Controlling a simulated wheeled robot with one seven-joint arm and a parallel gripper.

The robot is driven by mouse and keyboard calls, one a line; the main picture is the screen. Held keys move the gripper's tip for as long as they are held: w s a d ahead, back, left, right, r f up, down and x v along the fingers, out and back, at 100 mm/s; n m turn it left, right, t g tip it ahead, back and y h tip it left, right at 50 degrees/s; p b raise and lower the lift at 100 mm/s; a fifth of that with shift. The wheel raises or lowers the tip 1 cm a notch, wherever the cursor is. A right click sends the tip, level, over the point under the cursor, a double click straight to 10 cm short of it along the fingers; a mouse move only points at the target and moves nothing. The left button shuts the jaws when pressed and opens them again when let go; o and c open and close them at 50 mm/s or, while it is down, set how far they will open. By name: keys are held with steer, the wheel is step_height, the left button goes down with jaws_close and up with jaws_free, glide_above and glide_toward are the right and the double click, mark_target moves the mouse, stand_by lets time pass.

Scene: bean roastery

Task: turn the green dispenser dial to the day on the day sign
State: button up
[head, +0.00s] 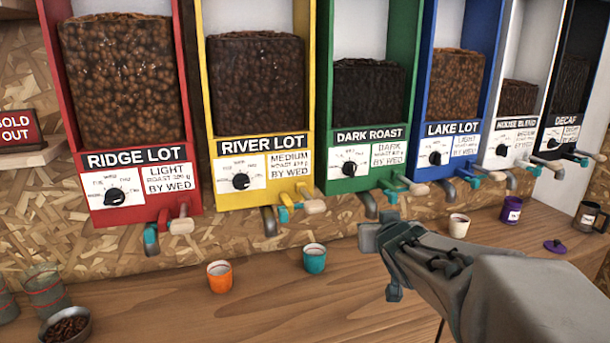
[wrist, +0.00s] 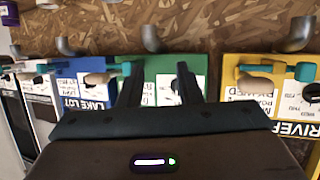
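The green dispenser (head: 330,186) is labelled DARK ROAST and holds dark beans. Its black dial (head: 349,169) sits on a white plate at the lower left of its front; the day marks and pointer are too small to read. Beside it a card reads BY WED. My gripper (head: 378,262) is below and right of the dial, apart from it. In the wrist view the gripper (wrist: 157,78) is open, its two dark fingers apart with nothing between them, over the green dispenser (wrist: 160,66). A finger covers part of the dial plate there. No separate day sign is in view.
Red (head: 139,222), yellow (head: 200,104), blue (head: 425,112), white and black dispensers stand alongside, with levers and spouts sticking out below. An orange cup (head: 220,277), a teal cup (head: 314,258) and a white cup (head: 458,226) stand on the wooden counter (head: 300,310). A SOLD OUT sign (head: 18,127) is far left.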

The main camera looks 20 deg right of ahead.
mark_target(354, 171)
steer(key=shift+w+d+r+n+t+y, duration=1.3)
steer(key=shift+r+n+t+y, duration=0.3)
steer(key=shift+r+t+y, duration=0.95)
steer(key=shift+h, duration=0.25)
steer(key=w, duration=1.3)
steer(key=shift+w+a+r, duration=0.2)
steer(key=shift+w+a, duration=0.1)
steer(key=shift+c, duration=0.3)
jaws_close()
